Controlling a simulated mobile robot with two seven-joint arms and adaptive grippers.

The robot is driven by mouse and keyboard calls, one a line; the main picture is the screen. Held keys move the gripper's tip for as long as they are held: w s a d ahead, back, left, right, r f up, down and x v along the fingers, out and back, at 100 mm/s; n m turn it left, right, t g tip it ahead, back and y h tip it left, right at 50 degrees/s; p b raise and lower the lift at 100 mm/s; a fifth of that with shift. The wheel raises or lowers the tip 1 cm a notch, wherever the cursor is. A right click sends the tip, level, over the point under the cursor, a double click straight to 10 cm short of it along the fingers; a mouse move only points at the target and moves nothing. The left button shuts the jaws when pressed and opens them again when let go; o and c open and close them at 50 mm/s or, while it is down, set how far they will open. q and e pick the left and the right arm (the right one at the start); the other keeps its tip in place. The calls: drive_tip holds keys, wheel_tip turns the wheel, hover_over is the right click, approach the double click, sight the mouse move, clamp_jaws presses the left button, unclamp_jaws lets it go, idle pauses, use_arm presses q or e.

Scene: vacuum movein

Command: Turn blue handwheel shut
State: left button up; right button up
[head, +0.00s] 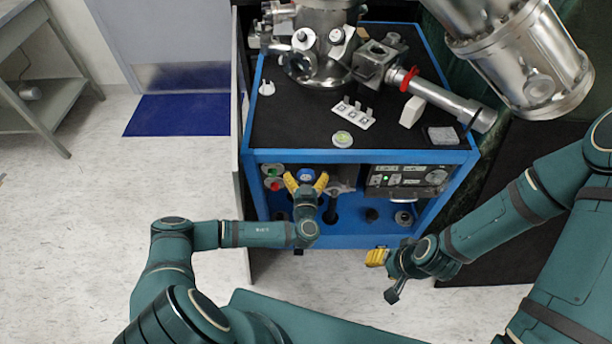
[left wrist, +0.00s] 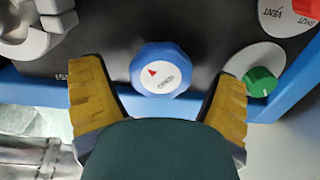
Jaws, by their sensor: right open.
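The blue handwheel (head: 306,174) is on the front panel of the blue-framed cart. In the left wrist view the handwheel (left wrist: 160,70) has a white face with a red triangle near its upper left and small rotated lettering. My left gripper (head: 306,182) is open, its yellow fingers spread on either side of the wheel. In the left wrist view, a gap shows between the wheel and each finger. My right gripper (head: 377,257) is in front of the cart's lower right, away from the wheel, open and empty.
A green knob (left wrist: 261,82) and a red knob (left wrist: 305,8) sit right of the wheel in the left wrist view. A grey metal fitting (head: 341,188) is close beside it in the head view. Metal vacuum parts (head: 318,40) stand on the black cart top (head: 290,120).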

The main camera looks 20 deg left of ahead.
use_arm(q)
drive_tip(key=c, duration=1.1)
